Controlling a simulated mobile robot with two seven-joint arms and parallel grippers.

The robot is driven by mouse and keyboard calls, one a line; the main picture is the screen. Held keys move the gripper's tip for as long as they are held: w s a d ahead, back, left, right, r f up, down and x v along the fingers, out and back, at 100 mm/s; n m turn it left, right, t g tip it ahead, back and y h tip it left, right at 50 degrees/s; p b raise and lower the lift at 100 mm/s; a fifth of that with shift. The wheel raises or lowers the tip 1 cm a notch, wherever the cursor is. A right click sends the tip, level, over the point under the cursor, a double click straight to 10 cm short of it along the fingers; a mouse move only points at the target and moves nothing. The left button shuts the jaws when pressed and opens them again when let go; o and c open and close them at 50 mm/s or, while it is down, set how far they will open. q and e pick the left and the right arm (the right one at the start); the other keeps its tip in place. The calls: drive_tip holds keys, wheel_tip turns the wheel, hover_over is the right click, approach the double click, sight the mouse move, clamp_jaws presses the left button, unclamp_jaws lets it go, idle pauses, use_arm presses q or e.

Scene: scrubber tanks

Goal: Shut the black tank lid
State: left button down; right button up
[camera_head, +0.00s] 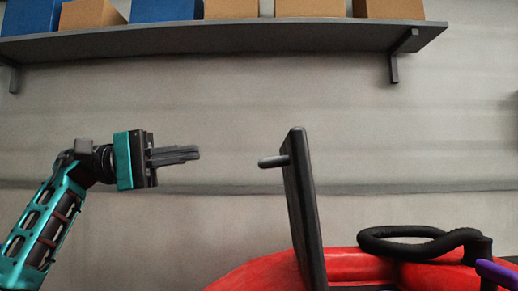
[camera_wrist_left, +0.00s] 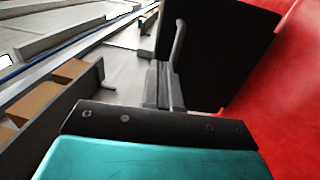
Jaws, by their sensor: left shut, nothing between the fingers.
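The black tank lid (camera_head: 307,215) stands open, nearly upright and tilted slightly back to the left, on the red tank (camera_head: 262,272). Its handle (camera_head: 273,161) sticks out to the left near the lid's top edge. My left gripper (camera_head: 198,153) is shut and empty, to the left of the handle and apart from it. In the left wrist view the lid (camera_wrist_left: 215,50) and its handle (camera_wrist_left: 178,42) lie beyond the shut fingers (camera_wrist_left: 163,88). The lid's lower edge is partly hidden by the tank rim. My right gripper is not in view.
A dark hose (camera_head: 400,245) loops over the red tank at the right, with a purple part (camera_head: 497,272) at the edge. A wall shelf (camera_head: 220,38) with blue and brown boxes runs above. The space between gripper and lid is clear.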

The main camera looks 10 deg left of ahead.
sight(285, 138)
use_arm(q)
drive_tip(key=x, duration=1.2)
drive_tip(key=shift+s+d+r+p, duration=0.1)
drive_tip(key=shift+s+d+p, duration=0.1)
drive_tip(key=shift+d+p, duration=0.2)
drive_tip(key=shift+w+d, duration=0.15)
drive_tip(key=shift+d, duration=0.45)
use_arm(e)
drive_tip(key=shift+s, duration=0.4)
use_arm(q)
drive_tip(key=shift+r, duration=0.1)
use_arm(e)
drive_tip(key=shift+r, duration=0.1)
